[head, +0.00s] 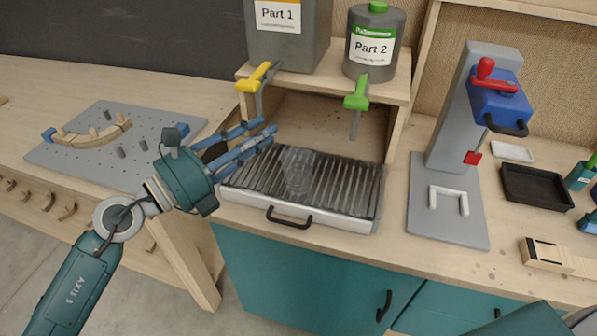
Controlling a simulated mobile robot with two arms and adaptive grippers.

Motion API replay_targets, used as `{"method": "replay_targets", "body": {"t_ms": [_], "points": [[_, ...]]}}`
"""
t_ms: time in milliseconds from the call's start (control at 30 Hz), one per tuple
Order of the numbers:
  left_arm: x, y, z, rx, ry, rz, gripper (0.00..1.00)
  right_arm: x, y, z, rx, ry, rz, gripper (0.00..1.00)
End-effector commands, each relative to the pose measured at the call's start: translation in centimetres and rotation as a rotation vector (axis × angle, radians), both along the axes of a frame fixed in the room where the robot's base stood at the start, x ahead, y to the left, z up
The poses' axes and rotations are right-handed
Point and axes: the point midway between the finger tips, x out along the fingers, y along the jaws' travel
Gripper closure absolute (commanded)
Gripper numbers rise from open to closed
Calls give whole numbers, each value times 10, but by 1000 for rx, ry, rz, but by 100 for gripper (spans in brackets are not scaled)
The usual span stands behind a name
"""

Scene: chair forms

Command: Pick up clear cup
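The clear cup (297,172) is see-through and faint. It stands on the ribbed metal drip tray (370,212) below the two dispensers, near the tray's middle. My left gripper (268,131) reaches in from the left, with its blue fingers over the tray's back left part. The fingers are apart and nothing shows between them. Their tips are above and left of the cup, and I see no contact with it. My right gripper is out of the picture.
The Part 1 container (288,45) and Part 2 bottle (375,45) stand on a wooden shelf above the tray. Their yellow tap (254,78) and green tap (357,93) hang down. A grey-blue press (447,205) stands right, a pegboard (85,155) left.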

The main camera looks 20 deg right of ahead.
Motion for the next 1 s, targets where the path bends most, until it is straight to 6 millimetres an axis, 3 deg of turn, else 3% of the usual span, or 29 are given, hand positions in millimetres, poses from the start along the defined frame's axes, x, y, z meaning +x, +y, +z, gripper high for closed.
{"method": "replay_targets", "body": {"t_ms": [100,300,600,767,1000], "points": [[4,1,-32,342,-166,-59,76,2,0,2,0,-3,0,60],[17,17,-64,610,-258,-81,76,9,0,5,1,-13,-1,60],[35,-18,-83,628,-260,-82,76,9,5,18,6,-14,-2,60],[39,-27,-88,628,-261,-81,76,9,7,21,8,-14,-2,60],[53,-50,-102,625,-257,-82,76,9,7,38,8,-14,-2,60]]}}
